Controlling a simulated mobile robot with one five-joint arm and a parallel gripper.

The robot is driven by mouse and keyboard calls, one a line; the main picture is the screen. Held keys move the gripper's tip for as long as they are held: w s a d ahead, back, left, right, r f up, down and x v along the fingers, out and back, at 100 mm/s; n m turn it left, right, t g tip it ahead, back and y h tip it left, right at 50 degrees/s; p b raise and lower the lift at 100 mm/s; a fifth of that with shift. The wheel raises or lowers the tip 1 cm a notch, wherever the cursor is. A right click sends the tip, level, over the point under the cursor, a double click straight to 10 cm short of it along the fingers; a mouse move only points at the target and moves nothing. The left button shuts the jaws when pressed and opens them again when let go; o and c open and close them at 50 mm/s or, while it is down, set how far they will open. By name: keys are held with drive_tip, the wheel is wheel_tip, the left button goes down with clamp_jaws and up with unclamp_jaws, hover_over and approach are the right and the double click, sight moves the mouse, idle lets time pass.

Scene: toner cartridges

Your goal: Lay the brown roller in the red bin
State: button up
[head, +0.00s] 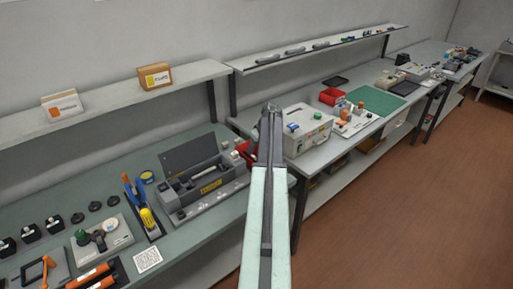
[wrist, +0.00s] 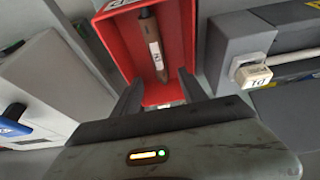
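The red bin (wrist: 115,42) is ahead of my gripper in the wrist view. In the head view a red bin (head: 243,148) shows in part beside my arm. The brown roller (wrist: 150,30), with a white label, lies lengthwise inside the bin in the wrist view. My gripper (wrist: 158,76) is open at the bin's near edge, its two dark fingers wide apart. The roller's near end is in line with the gap, and neither finger appears to touch it. In the head view my arm hides the fingers.
A grey machine (wrist: 235,45) with a white-labelled connector (wrist: 252,75) stands close on the right in the wrist view. A white box (wrist: 35,75) is close on the left. In the head view, an open grey cartridge unit (head: 200,185) and a white case (head: 306,130) flank my arm.

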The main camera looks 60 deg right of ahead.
drive_tip(key=d+p+v, duration=0.1)
drive_tip(key=p+v, duration=0.6)
drive_tip(key=shift+a+r, duration=0.4)
drive_tip(key=shift+a, duration=0.15)
drive_tip(key=shift+s, duration=0.1)
